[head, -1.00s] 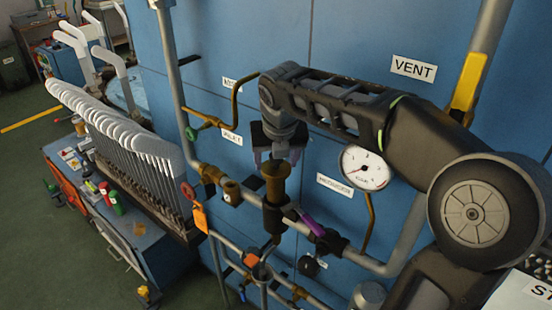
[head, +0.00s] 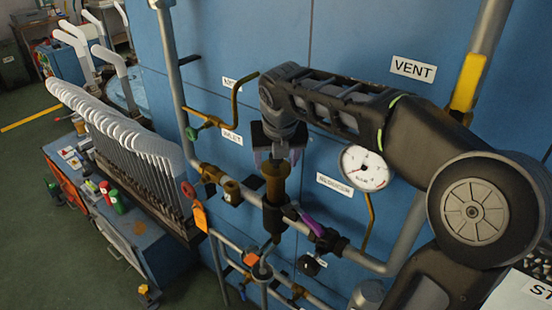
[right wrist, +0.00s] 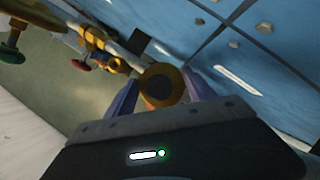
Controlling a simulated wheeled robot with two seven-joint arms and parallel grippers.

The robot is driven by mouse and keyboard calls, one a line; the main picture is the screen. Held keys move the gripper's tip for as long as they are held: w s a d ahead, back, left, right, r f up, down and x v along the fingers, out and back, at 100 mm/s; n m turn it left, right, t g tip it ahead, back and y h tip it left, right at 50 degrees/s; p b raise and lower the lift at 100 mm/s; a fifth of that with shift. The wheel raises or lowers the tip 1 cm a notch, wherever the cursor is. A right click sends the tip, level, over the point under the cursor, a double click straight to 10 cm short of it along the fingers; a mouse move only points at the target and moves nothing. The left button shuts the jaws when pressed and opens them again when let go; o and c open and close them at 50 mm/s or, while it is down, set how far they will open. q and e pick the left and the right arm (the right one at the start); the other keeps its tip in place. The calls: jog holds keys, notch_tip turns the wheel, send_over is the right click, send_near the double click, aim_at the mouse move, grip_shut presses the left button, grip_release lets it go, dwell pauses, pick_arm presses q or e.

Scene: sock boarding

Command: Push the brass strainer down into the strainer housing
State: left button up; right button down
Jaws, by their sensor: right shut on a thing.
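The brass strainer (head: 276,168) stands upright above the dark strainer housing (head: 273,216) on the pipework. Its lower end meets the housing; how deep it sits inside I cannot tell. My right gripper (head: 277,158) points down from above and is shut on the strainer's top. In the right wrist view the strainer's round end (right wrist: 162,83) lies between the two purple fingers of the right gripper (right wrist: 160,92). My left gripper is not in view.
A pressure gauge (head: 365,168) and a purple-handled valve (head: 313,226) are close to the right of the housing. An orange tag (head: 200,216) and a red handwheel (head: 188,190) are to the left. A rack of socks on boards (head: 130,140) stands further left. The blue panel (head: 350,40) is behind.

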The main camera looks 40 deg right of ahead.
aim_at(278, 176)
jog(key=shift+f+b, duration=0.3)
jog(key=shift+f, duration=0.05)
jog(key=shift+f+b, duration=2.95)
jog(key=shift+f, duration=1.5)
jog(key=shift+c, duration=1.3)
grip_release()
jog(key=v, duration=0.8)
jog(key=shift+f, duration=0.1)
